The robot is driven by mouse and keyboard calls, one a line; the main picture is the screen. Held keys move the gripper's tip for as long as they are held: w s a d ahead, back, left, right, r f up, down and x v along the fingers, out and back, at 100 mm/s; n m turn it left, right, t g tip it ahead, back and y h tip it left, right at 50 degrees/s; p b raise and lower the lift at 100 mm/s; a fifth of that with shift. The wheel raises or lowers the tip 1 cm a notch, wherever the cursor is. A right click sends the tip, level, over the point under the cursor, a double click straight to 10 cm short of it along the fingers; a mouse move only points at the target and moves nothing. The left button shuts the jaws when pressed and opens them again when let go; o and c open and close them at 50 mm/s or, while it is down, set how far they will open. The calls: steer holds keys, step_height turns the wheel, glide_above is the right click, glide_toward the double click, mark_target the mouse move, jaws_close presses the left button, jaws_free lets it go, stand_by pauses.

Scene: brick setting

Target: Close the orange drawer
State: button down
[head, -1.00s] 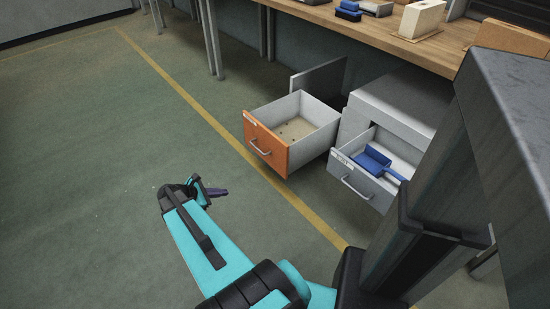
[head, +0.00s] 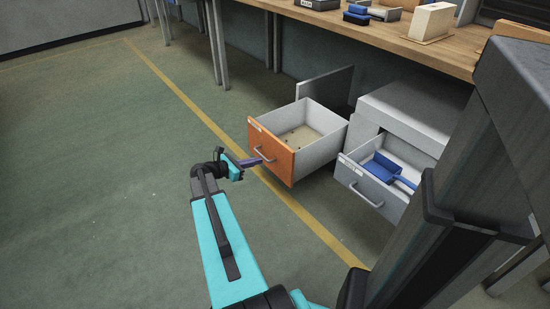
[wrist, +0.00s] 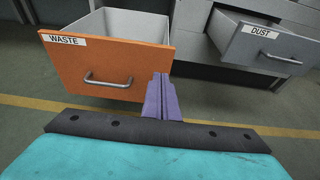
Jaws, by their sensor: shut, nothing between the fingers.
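The orange drawer (head: 272,152) is pulled well out of its cabinet, with some small dark bits on its floor. In the wrist view its orange front (wrist: 105,68) has a "WASTE" label at the top left and a metal handle (wrist: 108,83). My gripper (head: 254,161) is shut and empty, close in front of the orange front. In the wrist view its purple fingers (wrist: 158,92) point at the lower right part of that front, right of the handle. I cannot tell whether the fingertips touch it.
A grey drawer (head: 370,190) labelled "DUST" stands open to the right, with a blue object (head: 379,170) inside. A wooden workbench (head: 390,38) with several items runs above. Open floor (head: 110,180) with a yellow line lies to the left.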

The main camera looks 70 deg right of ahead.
steer(key=b, duration=0.4)
glide_toward(287, 152)
steer(key=x, duration=0.4)
steer(key=shift+s+d+f, duration=0.15)
steer(key=shift+d+f, duration=0.05)
steer(key=shift+f, duration=0.35)
steer(key=shift+s+d+r, duration=0.1)
steer(key=shift+s+d, duration=0.25)
steer(key=shift+d, duration=0.25)
